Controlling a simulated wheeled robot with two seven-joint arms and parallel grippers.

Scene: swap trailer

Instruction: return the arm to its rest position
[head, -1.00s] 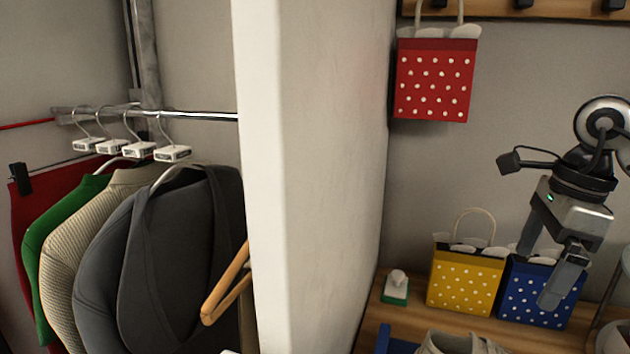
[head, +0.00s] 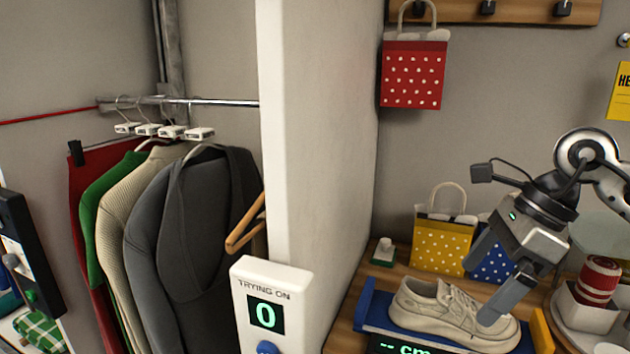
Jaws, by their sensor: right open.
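The arm comes in from the right edge. Whether a fingertip touches the shoe I cannot tell. My left gripper is not in view.
The shoe sits on a blue measuring tray (head: 376,303) on a wooden bench. A yellow dotted bag (head: 443,246) stands behind it. A red bag (head: 413,75) hangs from a hook rail. A white partition (head: 318,150) separates hanging clothes (head: 190,240) at left.

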